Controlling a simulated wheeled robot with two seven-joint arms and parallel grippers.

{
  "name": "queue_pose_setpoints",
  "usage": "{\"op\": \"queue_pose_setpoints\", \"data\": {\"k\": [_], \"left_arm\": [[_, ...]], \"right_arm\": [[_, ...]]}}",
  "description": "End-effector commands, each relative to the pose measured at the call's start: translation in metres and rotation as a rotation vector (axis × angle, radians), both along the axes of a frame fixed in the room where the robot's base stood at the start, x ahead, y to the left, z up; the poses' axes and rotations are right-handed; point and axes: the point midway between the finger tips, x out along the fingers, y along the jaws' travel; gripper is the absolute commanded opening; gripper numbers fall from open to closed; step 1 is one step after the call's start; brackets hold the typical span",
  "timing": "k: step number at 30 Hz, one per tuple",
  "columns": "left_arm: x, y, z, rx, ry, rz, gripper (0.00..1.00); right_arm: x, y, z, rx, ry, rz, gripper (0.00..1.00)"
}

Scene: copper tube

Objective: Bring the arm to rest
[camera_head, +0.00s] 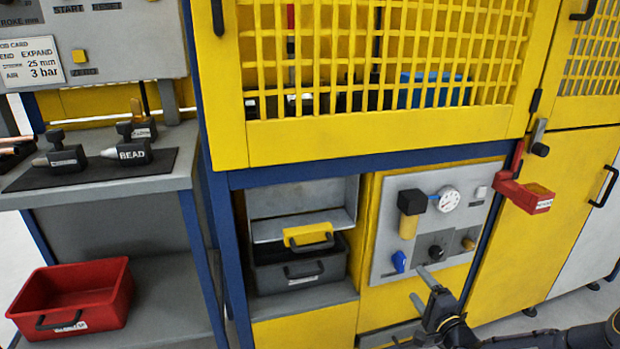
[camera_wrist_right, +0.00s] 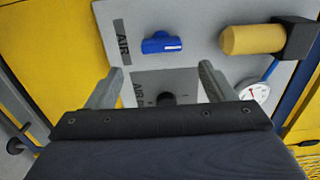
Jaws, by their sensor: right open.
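My right gripper (camera_head: 423,289) is in front of the lower part of the grey air panel (camera_head: 390,196), on the yellow machine front. Its two fingers are apart with nothing between them. In the right wrist view the open fingers (camera_wrist_right: 162,85) frame the lower panel plate with a black knob (camera_wrist_right: 166,98). A blue valve handle (camera_wrist_right: 162,44) lies beyond the fingers, apart from them. The blue handle also shows in the head view (camera_head: 399,262), left of the gripper. My left gripper is not in view.
A yellow mesh guard door (camera_head: 385,140) spans the top. A grey bin (camera_head: 300,275) sits in an open bay. A red bin (camera_head: 72,297) and a bench with black tools (camera_head: 131,150) stand at the left.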

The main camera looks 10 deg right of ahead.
Motion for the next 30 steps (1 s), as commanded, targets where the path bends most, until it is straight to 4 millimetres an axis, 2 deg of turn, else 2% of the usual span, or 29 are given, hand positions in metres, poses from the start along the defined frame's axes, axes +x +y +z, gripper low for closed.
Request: {"op": "queue_pose_setpoints", "data": {"k": [2, 6, 8, 11, 14, 19, 24, 30], "left_arm": [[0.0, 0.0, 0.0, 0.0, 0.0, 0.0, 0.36], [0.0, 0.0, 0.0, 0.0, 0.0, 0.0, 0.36], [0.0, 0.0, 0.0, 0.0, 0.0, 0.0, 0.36], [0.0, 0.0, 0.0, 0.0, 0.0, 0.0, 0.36], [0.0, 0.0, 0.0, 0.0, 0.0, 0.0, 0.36], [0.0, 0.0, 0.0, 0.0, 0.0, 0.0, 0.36], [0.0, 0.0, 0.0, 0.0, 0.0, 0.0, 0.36], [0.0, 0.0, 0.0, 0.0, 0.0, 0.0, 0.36]], "right_arm": [[0.002, 0.007, 0.005, -0.059, 0.037, 0.018, 0.76], [0.0, 0.029, 0.019, -0.304, 0.199, 0.077, 0.76], [-0.007, 0.039, 0.028, -0.442, 0.289, 0.106, 0.76], [-0.031, 0.052, 0.046, -0.652, 0.434, 0.153, 0.76], [-0.065, 0.064, 0.067, -0.817, 0.558, 0.207, 0.76], [-0.139, 0.093, 0.095, -0.981, 0.699, 0.345, 0.76], [-0.202, 0.124, 0.106, -1.032, 0.727, 0.516, 0.76], [-0.259, 0.159, 0.109, -1.047, 0.677, 0.715, 0.76]]}}
